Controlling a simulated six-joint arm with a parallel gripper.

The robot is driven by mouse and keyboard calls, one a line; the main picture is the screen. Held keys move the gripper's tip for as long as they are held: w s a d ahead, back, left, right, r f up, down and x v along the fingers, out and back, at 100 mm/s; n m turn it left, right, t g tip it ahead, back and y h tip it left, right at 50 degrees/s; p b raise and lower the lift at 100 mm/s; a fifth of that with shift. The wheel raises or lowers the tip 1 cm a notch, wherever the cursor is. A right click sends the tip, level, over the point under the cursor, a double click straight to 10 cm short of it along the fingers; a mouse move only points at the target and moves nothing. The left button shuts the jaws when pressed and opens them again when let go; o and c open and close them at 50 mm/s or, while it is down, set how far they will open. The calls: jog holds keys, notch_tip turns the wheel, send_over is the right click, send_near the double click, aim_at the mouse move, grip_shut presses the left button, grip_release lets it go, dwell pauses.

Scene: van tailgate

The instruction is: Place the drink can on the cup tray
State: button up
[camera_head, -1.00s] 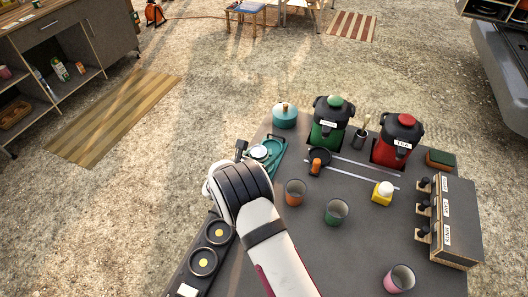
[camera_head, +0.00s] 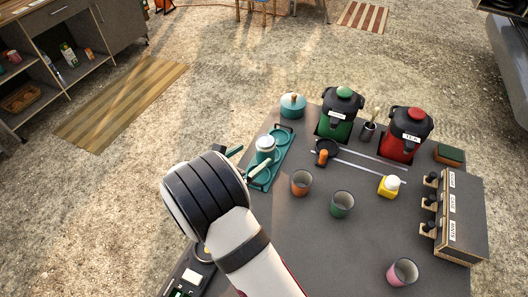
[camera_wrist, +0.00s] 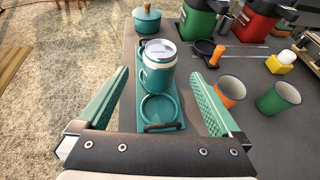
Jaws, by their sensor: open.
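The drink can (camera_head: 265,156), teal with a white band and a pale lid, stands upright on the teal cup tray (camera_head: 253,185). In the wrist view the can (camera_wrist: 158,75) is in the middle part of the tray (camera_wrist: 172,127), with an empty round ring in front of it. A teal loop shows at its lower left; I cannot tell what it belongs to. My gripper (camera_head: 247,161) is open and empty, close to the can on its near left side. In the wrist view its green fingers (camera_wrist: 160,76) are spread wide left and right, apart from the can.
A teal pot (camera_head: 292,105) stands beyond the tray. An orange cup (camera_head: 301,184) and a green cup (camera_head: 342,205) stand to its right, near a small black pan (camera_head: 325,151) with an orange handle. Green and red dispensers (camera_head: 408,135) stand behind. The front middle of the table is clear.

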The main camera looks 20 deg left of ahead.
jog(key=shift+s+r, duration=0.1)
jog(key=shift+s, duration=0.05)
jog(key=s+d+r+m+g+h, duration=0.1)
jog(key=d+r+m+g+h, duration=0.3)
jog(key=d+m, duration=0.6)
jog(key=s+d+r+m+g+h, duration=0.1)
jog(key=d+r+m+g+h, duration=0.15)
jog(key=d+r+m, duration=0.75)
jog(key=s+d+f+m+g+y, duration=0.2)
jog(key=s+d+m+g+y, duration=0.2)
jog(key=s+d+m+g, duration=0.8)
jog(key=s+a+m+t+y, duration=0.2)
jog(key=s+m+t+y, duration=0.3)
jog(key=s, duration=0.6)
jog(key=m+y, duration=0.1)
jog(key=m, duration=0.1)
jog(key=shift+s+a+r+m, duration=0.15)
jog(key=shift+s+r+m, duration=0.15)
jog(key=shift+s+m, duration=0.1)
